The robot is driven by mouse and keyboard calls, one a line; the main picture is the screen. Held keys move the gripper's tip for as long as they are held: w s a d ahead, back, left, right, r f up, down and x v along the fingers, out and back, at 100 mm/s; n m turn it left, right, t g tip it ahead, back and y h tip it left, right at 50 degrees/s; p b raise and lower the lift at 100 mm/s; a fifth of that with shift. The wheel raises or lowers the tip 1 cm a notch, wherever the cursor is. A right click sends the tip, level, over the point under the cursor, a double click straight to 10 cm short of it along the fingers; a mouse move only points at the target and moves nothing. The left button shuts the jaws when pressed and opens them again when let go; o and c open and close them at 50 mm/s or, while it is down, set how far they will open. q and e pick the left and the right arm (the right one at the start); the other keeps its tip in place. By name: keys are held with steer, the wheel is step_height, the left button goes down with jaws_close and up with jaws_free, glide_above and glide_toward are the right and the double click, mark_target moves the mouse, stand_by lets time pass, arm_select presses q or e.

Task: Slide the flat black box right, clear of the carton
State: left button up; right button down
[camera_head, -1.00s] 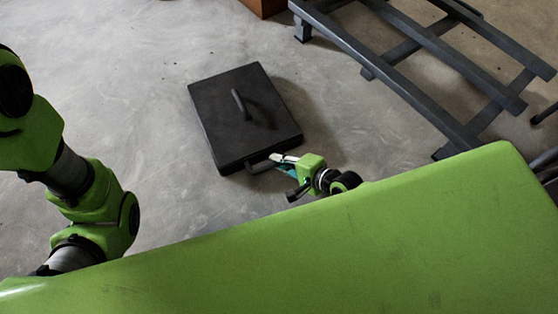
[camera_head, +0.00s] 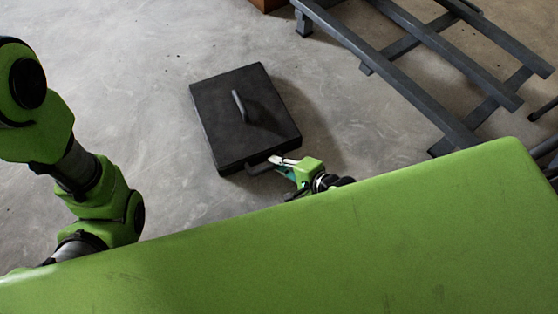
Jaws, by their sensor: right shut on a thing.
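The flat black box (camera_head: 225,120) lies on the concrete floor in the middle of the head view. It has one grey handle on top and another on its near side. My right gripper (camera_head: 276,163) is at the near edge of the box, shut on the near-side handle (camera_head: 258,168). The carton (camera_head: 268,4) shows only as a brown edge at the top of the view, apart from the box. My left arm comes in at the left, but its gripper is out of view.
A dark metal rack (camera_head: 400,75) stands on the floor at the upper right, with a floor gap between it and the box. Open floor (camera_head: 120,70) lies to the left of the box. My green body covers the bottom of the view.

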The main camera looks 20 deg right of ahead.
steer(key=c, duration=2)
jaws_free()
steer(key=shift+o, duration=0.2)
steer(key=v, duration=0.7)
steer(key=shift+s+r, duration=0.1)
steer(key=shift+s, duration=0.1)
